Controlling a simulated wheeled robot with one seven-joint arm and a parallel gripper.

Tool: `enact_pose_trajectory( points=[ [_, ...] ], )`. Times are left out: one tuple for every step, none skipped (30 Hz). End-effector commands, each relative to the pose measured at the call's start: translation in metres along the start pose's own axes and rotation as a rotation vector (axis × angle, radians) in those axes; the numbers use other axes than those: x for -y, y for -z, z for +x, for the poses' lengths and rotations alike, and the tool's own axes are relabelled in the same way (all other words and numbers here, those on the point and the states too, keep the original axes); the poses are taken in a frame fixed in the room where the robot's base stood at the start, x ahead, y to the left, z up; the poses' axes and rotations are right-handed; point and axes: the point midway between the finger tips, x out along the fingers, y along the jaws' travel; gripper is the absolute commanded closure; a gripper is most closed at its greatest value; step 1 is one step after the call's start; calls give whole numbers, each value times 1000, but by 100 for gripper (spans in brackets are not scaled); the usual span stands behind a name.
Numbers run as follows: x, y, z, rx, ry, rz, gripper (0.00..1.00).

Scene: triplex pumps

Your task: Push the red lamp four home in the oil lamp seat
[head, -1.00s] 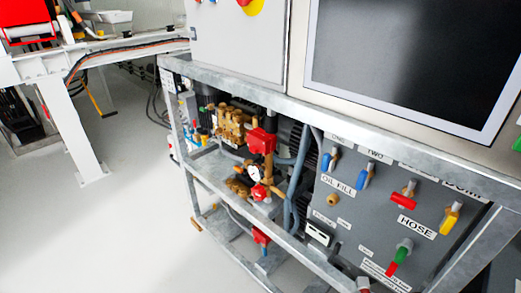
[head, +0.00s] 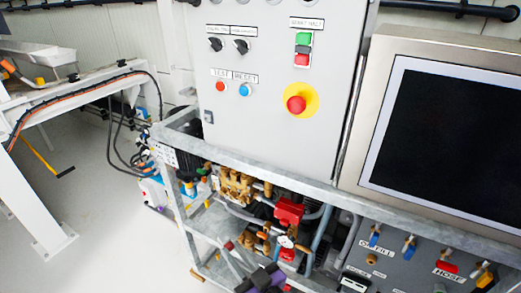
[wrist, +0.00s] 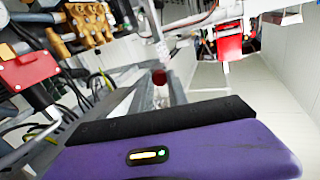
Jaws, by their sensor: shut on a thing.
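My gripper (head: 262,279) shows at the bottom edge of the head view, purple and black, in front of the pump frame. In the wrist view its purple body and black edge fill the lower part. A small dark red round piece, which looks like the red lamp (wrist: 159,77), shows just beyond the black edge; my gripper is shut on it. The fingertips are mostly hidden. I cannot make out the lamp in the head view. I cannot pick out the oil lamp seat in either view.
A grey control cabinet (head: 265,130) with switches, a red button (head: 220,86), a blue button (head: 244,90) and an emergency stop (head: 296,104) stands above the frame rail (head: 300,180). A dark screen (head: 450,150) is at the right. Brass pump parts (head: 236,186) sit below.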

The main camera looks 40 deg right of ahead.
Motion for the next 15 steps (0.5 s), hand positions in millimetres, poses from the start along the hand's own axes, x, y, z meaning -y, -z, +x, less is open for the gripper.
enact_pose_trajectory(
  points=[
    [4,11,5,-4,4,10,100],
    [5,14,8,-4,2,19,100],
    [6,20,12,-5,-1,30,100],
    [6,23,15,-4,-5,37,100],
    [8,29,19,-6,-7,47,100],
    [10,36,24,-7,-11,62,100],
    [13,44,30,-11,-14,75,100],
    [15,51,36,-11,-20,90,100],
    [19,61,43,-13,-27,107,100],
    [21,68,48,-13,-33,119,100],
    [24,76,53,-14,-39,133,100],
    [28,86,60,-15,-46,150,100],
    [32,93,64,-16,-50,162,100],
    [36,102,70,-18,-54,175,100],
    [41,113,76,-20,-60,194,100]
  ],
)
